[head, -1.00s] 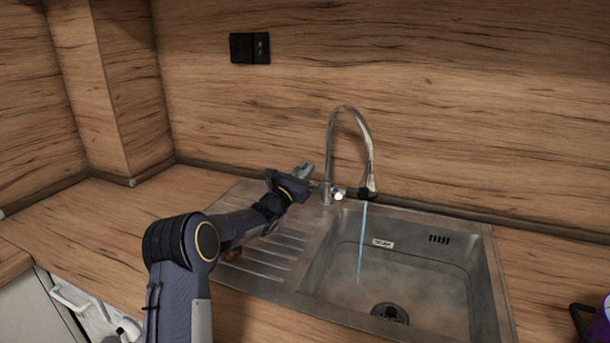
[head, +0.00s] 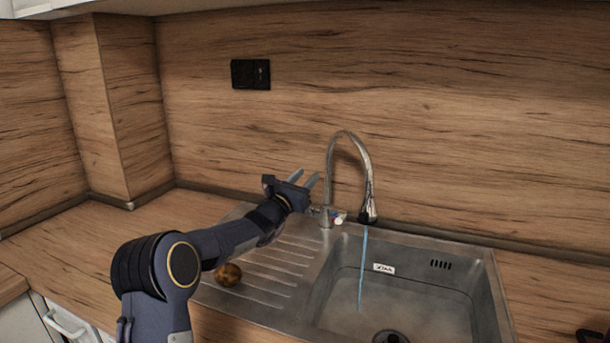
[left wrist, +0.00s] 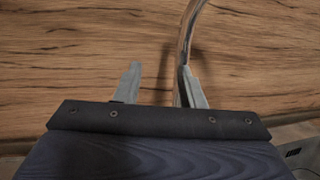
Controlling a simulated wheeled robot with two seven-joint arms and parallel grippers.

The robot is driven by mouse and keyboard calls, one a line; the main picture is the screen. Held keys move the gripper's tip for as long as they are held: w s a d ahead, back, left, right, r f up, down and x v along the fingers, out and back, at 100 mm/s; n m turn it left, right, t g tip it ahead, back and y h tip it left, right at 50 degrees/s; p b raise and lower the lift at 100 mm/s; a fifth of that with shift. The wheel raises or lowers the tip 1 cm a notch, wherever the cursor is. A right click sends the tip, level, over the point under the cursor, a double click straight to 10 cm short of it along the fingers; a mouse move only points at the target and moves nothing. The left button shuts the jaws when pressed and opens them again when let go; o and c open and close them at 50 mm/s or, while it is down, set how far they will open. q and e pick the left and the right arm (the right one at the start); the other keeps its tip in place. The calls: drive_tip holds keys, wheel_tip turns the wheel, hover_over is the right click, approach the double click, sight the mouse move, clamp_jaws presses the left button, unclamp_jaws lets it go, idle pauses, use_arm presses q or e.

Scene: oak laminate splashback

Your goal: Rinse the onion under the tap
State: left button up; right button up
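The onion (head: 228,274), brown and round, lies on the ribbed drainboard left of the basin, just below my left forearm. The tap (head: 370,190) has a tall curved spout, and a thin blue stream of water (head: 363,262) falls from it into the sink basin (head: 420,290). My left gripper (head: 308,180) is just left of the spout, above the tap's base and lever (head: 338,217). Its fingers are apart with nothing between them. In the left wrist view the open gripper (left wrist: 162,85) faces the splashback, with the spout (left wrist: 186,45) by its right finger. My right gripper is not in view.
A black socket (head: 250,74) is on the oak splashback. The drain (head: 390,337) is at the basin bottom. A dark object (head: 592,336) shows at the lower right edge. The worktop (head: 90,240) at left is clear.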

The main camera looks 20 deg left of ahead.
use_arm(q)
drive_tip(key=s+d+r+b, duration=0.2)
drive_tip(key=s+d+r, duration=0.3)
drive_tip(key=s, duration=0.5)
drive_tip(key=shift+s+r, duration=0.2)
drive_tip(key=shift+r, duration=0.75)
